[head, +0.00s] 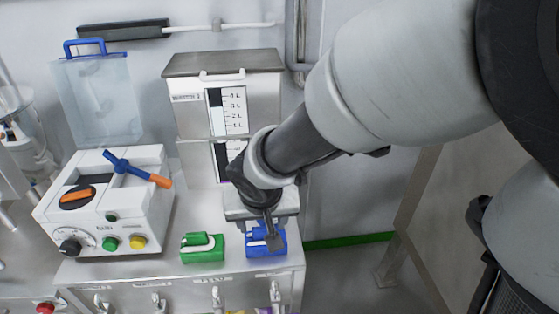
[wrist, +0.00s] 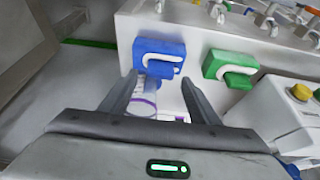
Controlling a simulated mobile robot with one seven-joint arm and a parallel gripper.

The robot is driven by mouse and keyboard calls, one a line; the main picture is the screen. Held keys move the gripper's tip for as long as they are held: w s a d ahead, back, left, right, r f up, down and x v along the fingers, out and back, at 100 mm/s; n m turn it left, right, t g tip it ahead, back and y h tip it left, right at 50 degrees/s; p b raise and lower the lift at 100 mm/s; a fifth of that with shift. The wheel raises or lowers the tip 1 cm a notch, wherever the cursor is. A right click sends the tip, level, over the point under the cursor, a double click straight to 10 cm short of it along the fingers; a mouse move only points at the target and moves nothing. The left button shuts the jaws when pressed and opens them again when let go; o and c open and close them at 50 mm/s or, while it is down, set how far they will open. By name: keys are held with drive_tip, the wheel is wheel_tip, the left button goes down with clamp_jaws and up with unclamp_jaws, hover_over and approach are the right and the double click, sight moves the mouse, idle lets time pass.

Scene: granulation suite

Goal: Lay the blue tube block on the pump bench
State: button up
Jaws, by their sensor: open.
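The blue tube block (head: 266,243) sits on the right end of the white bench (head: 205,218), near the front edge. It is partly covered by my gripper in the head view. In the wrist view the blue block (wrist: 150,48), with a white curved tube on it, lies just beyond the fingertips.
A green tube block (head: 203,248) lies to the left of the blue one. A white pump unit (head: 105,210) with knobs and a blue-orange lever stands farther left. A metal box with level scales (head: 222,98) stands behind. Taps line the bench front. Floor is open to the right.

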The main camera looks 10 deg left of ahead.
drive_tip(key=a+p+v, duration=0.1)
drive_tip(key=p+v, duration=0.1)
drive_tip(key=v, duration=0.6)
drive_tip(key=s+d+r+m, duration=0.1)
drive_tip(key=s+d+r, duration=0.1)
drive_tip(key=d, duration=0.5)
drive_tip(key=s+d+r+t, duration=0.1)
drive_tip(key=s+d+r, duration=0.1)
drive_tip(key=d+r, duration=0.3)
drive_tip(key=s+d+r+m+h, duration=0.1)
drive_tip(key=s+d+r, duration=0.2)
drive_tip(key=d, duration=0.8)
drive_tip(key=shift+d+r+m, duration=0.15)
drive_tip(key=shift+r+m, duration=0.05)
drive_tip(key=shift+m, duration=0.1)
drive_tip(key=shift+s, duration=0.1)
